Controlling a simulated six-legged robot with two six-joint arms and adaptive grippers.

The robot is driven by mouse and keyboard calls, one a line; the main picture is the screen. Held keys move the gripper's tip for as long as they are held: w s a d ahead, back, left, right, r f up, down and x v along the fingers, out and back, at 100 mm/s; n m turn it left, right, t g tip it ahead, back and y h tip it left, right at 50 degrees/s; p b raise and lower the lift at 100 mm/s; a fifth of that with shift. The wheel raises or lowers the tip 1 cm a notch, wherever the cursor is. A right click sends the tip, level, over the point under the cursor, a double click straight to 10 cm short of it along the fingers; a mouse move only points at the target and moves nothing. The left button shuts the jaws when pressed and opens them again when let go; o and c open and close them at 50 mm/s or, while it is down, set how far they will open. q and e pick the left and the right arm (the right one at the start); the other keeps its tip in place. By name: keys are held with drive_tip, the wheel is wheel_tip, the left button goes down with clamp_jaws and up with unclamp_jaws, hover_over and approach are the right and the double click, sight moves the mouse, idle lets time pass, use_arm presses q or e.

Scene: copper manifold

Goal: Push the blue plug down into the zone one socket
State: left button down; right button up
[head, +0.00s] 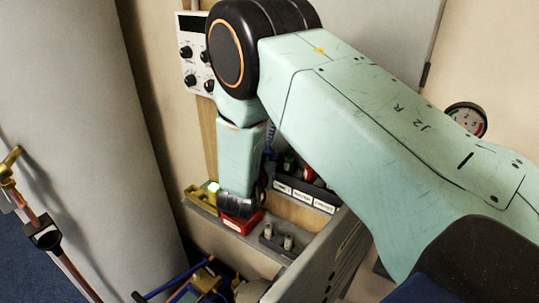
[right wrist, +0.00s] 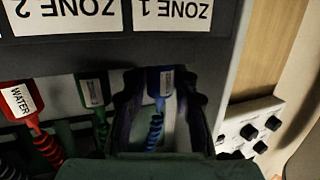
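The blue plug (right wrist: 160,82) with its coiled blue cable (right wrist: 154,132) shows in the right wrist view, under the upside-down ZONE 1 label (right wrist: 172,12). My right gripper (right wrist: 158,90) has one dark finger on each side of the plug. Narrow gaps seem to show between fingers and plug, so it looks open around it. In the head view the right gripper (head: 262,187) is small, dark and partly hidden by my wrist, beside the labelled rack (head: 306,193). The socket itself is hidden. My left gripper is not in view.
A red plug (right wrist: 18,100) labelled WATER and a green plug (right wrist: 92,92) stand beside the blue one, with coiled cables. A knobbed control box (head: 193,50) is on the wall. A red block (head: 241,222) lies on the ledge near my wrist. A large grey cylinder (head: 85,150) stands left.

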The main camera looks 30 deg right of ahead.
drive_tip(key=o, duration=0.4)
drive_tip(key=v, duration=0.7)
drive_tip(key=shift+s+a, duration=0.1)
drive_tip(key=shift+s, duration=0.1)
drive_tip(key=shift+a, duration=0.1)
idle(0.5)
